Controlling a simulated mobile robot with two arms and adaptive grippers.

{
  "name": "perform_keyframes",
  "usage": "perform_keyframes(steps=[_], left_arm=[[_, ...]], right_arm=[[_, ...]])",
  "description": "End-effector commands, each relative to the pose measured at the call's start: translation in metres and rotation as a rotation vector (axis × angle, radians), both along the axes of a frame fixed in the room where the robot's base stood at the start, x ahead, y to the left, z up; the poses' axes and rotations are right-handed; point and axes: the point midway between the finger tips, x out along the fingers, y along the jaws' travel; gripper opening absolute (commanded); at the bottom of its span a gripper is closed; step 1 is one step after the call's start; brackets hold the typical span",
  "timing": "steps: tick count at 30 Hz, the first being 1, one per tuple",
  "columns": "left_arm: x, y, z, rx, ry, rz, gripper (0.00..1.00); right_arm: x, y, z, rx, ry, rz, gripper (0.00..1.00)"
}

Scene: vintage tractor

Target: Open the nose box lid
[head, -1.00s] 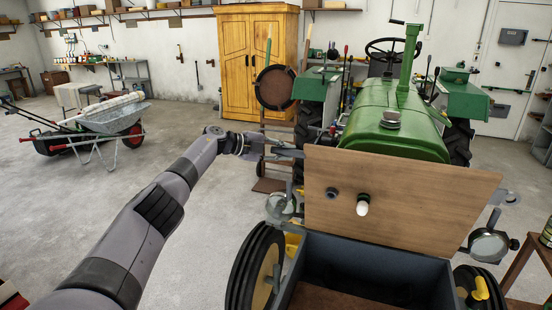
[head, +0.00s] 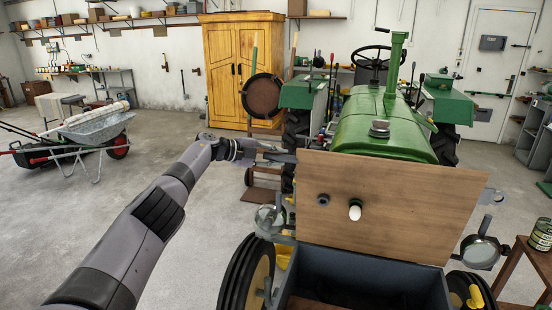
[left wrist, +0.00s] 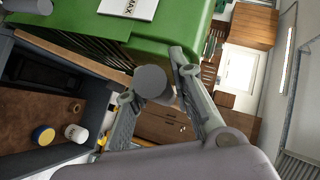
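The nose box (head: 370,268) is a grey open box at the tractor's front, with a brown floor. Its lid (head: 400,210) is a flat wooden panel, raised steeply along the box's far side, so the inside is exposed. A dark round fitting (head: 323,199) and a white knob-like piece (head: 355,210) show against its face. My left gripper (head: 285,157) is at the lid's upper left corner; contact cannot be told. In the left wrist view its fingers (left wrist: 152,78) are spread, with a grey cylinder showing between them. The box (left wrist: 88,110) is at left there. My right gripper is out of view.
The green tractor (head: 385,130) stands behind the lid, with front wheels (head: 246,275) beside the box. A round lamp (head: 480,250) juts out at right, near a wooden stand with cans (head: 541,235). The floor at left is clear up to a wheelbarrow (head: 95,125).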

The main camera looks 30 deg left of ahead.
Motion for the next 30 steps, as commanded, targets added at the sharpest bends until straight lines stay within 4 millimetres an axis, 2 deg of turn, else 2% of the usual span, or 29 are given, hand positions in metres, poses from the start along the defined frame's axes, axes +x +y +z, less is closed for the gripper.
perform_keyframes(steps=[8, 20, 26, 30], left_arm=[[0.000, 0.000, 0.001, -0.003, -0.001, -0.001, 0.40], [-0.003, 0.002, 0.001, -0.001, 0.001, -0.001, 0.40], [-0.016, 0.012, 0.005, 0.001, 0.002, 0.000, 0.40], [-0.035, 0.026, 0.012, 0.002, 0.002, 0.002, 0.40]], right_arm=[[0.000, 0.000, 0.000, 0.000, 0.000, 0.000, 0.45], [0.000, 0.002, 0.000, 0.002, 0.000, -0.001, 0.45], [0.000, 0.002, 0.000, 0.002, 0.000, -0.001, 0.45], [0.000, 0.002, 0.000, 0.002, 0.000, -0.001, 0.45]])
